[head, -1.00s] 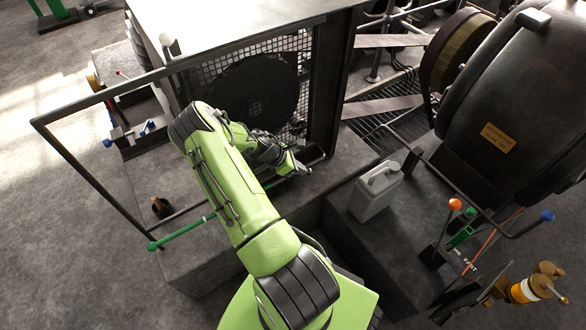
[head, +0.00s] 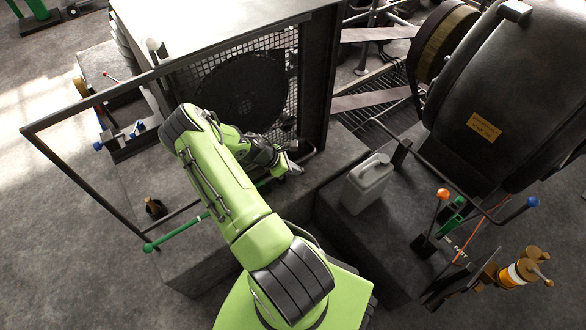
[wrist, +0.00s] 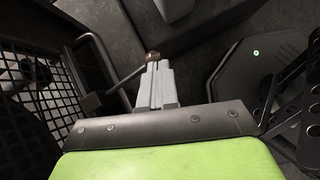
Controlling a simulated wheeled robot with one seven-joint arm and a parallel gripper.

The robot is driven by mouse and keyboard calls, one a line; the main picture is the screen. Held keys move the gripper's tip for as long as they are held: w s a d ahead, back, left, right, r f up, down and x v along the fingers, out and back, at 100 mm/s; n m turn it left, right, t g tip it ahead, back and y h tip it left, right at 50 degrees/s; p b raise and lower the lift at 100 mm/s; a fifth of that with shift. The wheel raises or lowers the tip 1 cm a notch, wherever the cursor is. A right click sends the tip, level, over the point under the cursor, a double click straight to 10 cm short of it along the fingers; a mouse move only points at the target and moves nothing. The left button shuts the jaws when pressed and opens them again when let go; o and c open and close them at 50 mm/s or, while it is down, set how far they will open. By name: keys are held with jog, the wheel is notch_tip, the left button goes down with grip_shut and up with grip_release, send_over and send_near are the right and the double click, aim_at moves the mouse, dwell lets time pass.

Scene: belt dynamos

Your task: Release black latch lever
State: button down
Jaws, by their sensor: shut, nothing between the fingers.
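A dark lever rod (wrist: 125,82) with a brownish knob (wrist: 152,56) at its end shows in the wrist view. It runs from a dark block beside the mesh guard and seems to be the black latch lever. My gripper (wrist: 155,66) has its grey fingers shut together and empty, with the tips right by the knob. I cannot tell if they touch it. In the head view my gripper (head: 294,168) is low at the right front of the mesh guard (head: 293,65). The lever cannot be made out there.
A grey jerrycan (head: 366,185) stands right of my gripper. A dark frame post (head: 318,100) rises behind it. A green rod (head: 180,231) with a ball end lies left of my arm. Orange-knobbed (head: 443,194) and blue-knobbed (head: 533,202) levers stand at the right.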

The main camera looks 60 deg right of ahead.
jog(key=a+p+v, duration=0.1)
jog(key=p+v, duration=0.3)
jog(key=v, duration=1)
jog(key=shift+s+a+p, duration=0.2)
jog(key=shift+s+p, duration=0.1)
jog(key=shift+p, duration=0.1)
jog(key=shift+f, duration=0.1)
